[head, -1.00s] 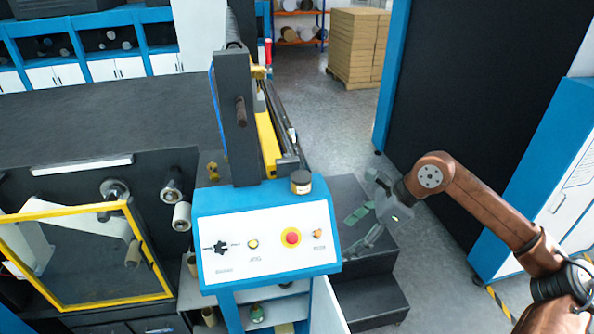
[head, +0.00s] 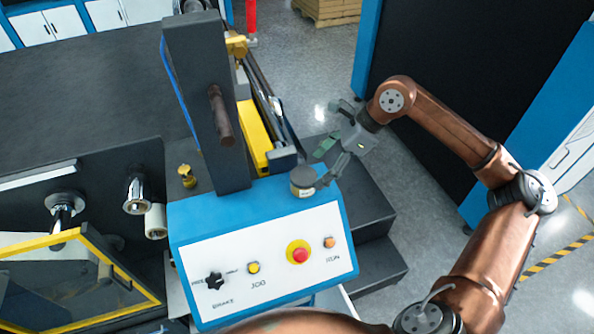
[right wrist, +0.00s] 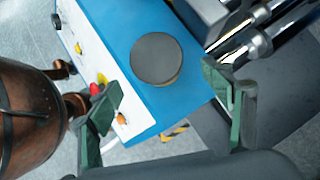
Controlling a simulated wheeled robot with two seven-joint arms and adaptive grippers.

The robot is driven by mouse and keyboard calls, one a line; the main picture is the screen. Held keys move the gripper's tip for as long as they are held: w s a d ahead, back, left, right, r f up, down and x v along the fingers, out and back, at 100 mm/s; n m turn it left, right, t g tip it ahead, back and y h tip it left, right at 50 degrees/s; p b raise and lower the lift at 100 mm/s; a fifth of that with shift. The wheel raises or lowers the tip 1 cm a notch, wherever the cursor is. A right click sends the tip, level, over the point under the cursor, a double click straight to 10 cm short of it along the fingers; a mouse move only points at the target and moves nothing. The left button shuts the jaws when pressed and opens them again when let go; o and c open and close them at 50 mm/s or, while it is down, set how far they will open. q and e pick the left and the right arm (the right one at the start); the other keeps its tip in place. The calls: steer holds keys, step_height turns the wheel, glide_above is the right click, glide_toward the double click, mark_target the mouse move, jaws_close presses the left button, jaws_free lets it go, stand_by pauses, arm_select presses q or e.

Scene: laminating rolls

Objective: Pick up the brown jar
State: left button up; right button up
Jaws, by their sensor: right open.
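The brown jar (head: 303,182) has a dark grey lid and a pale label. It stands upright on the blue top of the control console, near its back right corner. In the right wrist view the jar (right wrist: 157,60) shows from above, lid toward the camera, ahead of the fingers. My right gripper (head: 328,162) is open and empty, just right of and behind the jar, with its fingers pointing toward it. In the right wrist view the two green-padded fingers (right wrist: 168,100) are spread wide, and the jar lies beyond their tips. My left gripper is not in view.
The control console (head: 190,225) carries a red stop button (head: 300,255) and several knobs. A dark upright post (head: 207,105) and metal rollers (head: 275,115) stand close behind the jar. Dark steps (head: 365,260) lie to the right, with open grey floor beyond.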

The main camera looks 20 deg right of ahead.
mark_target(309, 175)
steer(key=shift+x, duration=0.75)
steer(key=shift+s+a+f+p, duration=0.1)
steer(key=shift+a+f+p, duration=0.15)
steer(key=shift+a+p, duration=0.15)
steer(key=x, duration=0.1)
steer(key=p+x, duration=0.1)
steer(key=x, duration=0.1)
steer(key=p+x, duration=0.1)
steer(key=shift+w+a+f, duration=0.1)
steer(key=shift+w+a, duration=0.05)
steer(key=shift+w, duration=0.15)
steer(key=shift+a+f, duration=0.1)
steer(key=shift+f, duration=0.1)
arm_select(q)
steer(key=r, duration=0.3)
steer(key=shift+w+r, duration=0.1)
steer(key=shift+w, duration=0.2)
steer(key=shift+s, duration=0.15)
arm_select(e)
steer(key=shift+c, duration=0.3)
steer(key=c, duration=0.3)
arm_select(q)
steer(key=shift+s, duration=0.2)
arm_select(e)
steer(key=c, duration=1.1)
